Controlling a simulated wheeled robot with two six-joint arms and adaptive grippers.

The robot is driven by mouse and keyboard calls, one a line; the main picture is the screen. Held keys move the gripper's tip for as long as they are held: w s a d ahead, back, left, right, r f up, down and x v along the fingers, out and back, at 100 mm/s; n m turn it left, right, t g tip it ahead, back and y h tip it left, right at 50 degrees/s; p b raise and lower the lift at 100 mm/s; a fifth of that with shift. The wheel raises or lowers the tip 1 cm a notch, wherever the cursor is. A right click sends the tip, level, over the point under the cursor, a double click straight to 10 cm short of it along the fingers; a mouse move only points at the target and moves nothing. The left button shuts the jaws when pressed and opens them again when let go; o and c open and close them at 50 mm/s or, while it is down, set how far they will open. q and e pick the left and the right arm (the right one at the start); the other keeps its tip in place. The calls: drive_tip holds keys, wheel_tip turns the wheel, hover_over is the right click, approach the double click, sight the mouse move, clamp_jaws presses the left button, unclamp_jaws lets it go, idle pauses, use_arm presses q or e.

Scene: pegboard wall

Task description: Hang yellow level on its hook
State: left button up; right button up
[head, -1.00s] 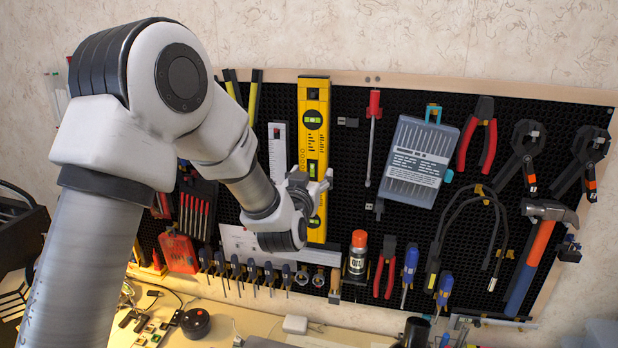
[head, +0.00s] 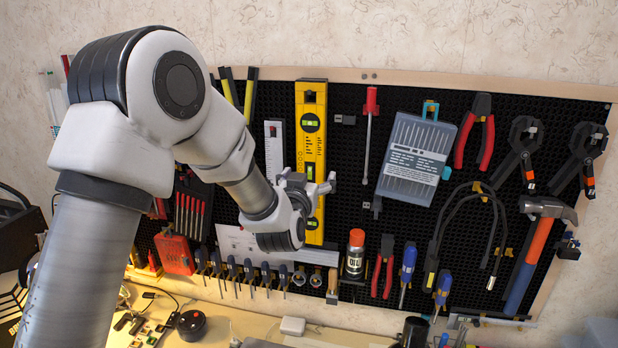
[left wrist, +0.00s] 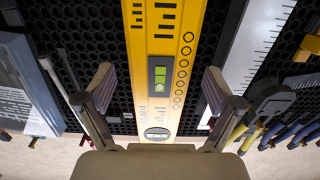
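The yellow level (head: 311,120) is upright against the black pegboard, its top near the board's upper edge. My left gripper (head: 308,183) is in front of its lower part and hides some of it. In the left wrist view, the level (left wrist: 164,50) runs between the two spread fingers of my left gripper (left wrist: 158,88), with a gap on each side. The gripper is open and holds nothing. The hook behind the level cannot be made out. My right gripper is not in view.
A white ruler (head: 274,150) hangs close to the left of the level, and a red screwdriver (head: 369,130) to its right. Several small drivers (head: 248,272) and an oil can (head: 355,254) are below. The workbench (head: 240,322) holds small parts.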

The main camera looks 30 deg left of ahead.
use_arm(q)
drive_tip(key=shift+s, duration=0.1)
drive_tip(key=v, duration=1.2)
drive_tip(key=shift+f, duration=0.1)
